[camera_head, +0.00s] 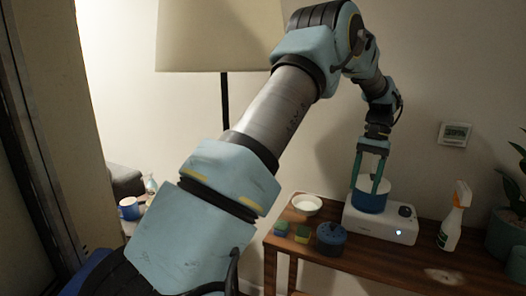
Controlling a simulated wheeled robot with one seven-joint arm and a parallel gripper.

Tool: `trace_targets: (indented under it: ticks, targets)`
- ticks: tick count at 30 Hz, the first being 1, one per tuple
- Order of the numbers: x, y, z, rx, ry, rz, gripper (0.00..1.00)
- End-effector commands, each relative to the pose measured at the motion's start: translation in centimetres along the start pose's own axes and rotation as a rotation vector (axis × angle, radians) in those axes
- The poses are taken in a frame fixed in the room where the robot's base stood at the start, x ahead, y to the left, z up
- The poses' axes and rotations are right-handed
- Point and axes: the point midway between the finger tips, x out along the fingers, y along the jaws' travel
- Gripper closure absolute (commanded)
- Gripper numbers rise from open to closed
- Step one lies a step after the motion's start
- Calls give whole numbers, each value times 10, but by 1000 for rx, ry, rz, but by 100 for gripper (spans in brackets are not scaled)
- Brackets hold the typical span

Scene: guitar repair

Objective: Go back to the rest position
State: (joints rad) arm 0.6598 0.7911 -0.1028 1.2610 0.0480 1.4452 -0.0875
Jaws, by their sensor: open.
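My arm reaches from the lower left up and over to the right. My gripper (367,187) points down with its two teal fingers apart. It is over a white device (385,226) on the wooden table. A blue round container with a white upper part (369,202) sits on the device. The fingertips overlap this container in the picture, one towards each side. I cannot tell whether they touch it.
On the table (340,268) are a white bowl (307,203), small green-and-blue blocks (302,233), a dark blue pot (331,238) and a spray bottle (453,218). A plant (511,215) stands at right. A lamp (220,40) stands behind my arm.

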Motion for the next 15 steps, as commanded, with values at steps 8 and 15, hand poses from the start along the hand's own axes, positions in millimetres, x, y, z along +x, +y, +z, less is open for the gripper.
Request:
trace_targets:
  ticks: [8,15]
  targets:
    - [5,-46,25,-72,67,24,42]
    - [22,-108,77,-185,168,51,42]
